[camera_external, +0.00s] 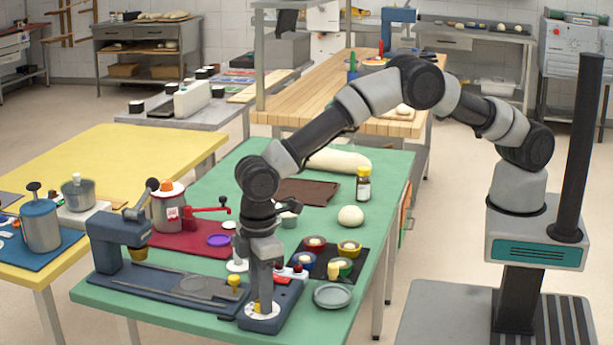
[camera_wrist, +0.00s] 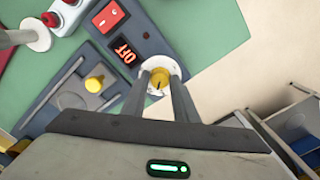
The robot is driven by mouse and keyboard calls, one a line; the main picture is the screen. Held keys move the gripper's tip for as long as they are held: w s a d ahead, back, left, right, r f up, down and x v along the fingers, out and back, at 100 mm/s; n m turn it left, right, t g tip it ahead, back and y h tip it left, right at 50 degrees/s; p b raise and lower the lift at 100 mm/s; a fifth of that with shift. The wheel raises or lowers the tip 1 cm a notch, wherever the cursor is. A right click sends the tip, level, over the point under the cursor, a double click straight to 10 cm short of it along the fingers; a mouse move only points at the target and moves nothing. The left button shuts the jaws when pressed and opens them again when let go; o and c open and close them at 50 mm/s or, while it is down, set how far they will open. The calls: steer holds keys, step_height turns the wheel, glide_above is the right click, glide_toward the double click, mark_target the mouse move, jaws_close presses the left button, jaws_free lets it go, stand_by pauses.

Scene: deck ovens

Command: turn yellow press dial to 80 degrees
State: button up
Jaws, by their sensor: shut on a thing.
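The yellow press dial (camera_wrist: 158,77) sits on a round white scale plate (camera_wrist: 172,67) on the dark blue control panel (camera_wrist: 150,38). A red display on the panel reads OFF. My gripper (camera_wrist: 159,88) is shut on the dial, one finger on each side of it. In the external view my gripper (camera_external: 264,306) points straight down at the panel's front end, and only a bit of the yellow dial (camera_external: 257,307) shows beside the fingers. The dial's pointer angle cannot be read clearly.
Next to the dial are a yellow knob (camera_wrist: 94,84) on a grey plate and a red rocker switch (camera_wrist: 108,17). On the green table (camera_external: 340,225), a grey-green dish (camera_external: 332,295) stands right of the panel, and a dark tray (camera_external: 317,277) with several small bowls lies behind it.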

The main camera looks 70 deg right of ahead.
steer(key=m, duration=0.5)
steer(key=shift+m, duration=0.3)
steer(key=m, duration=0.5)
steer(key=shift+m, duration=0.4)
steer(key=o, duration=1.1)
steer(key=shift+c, duration=0.2)
steer(key=shift+r, duration=0.15)
step_height(320, 180, up, 17)
steer(key=shift+p, duration=0.4)
steer(key=shift+r, duration=0.2)
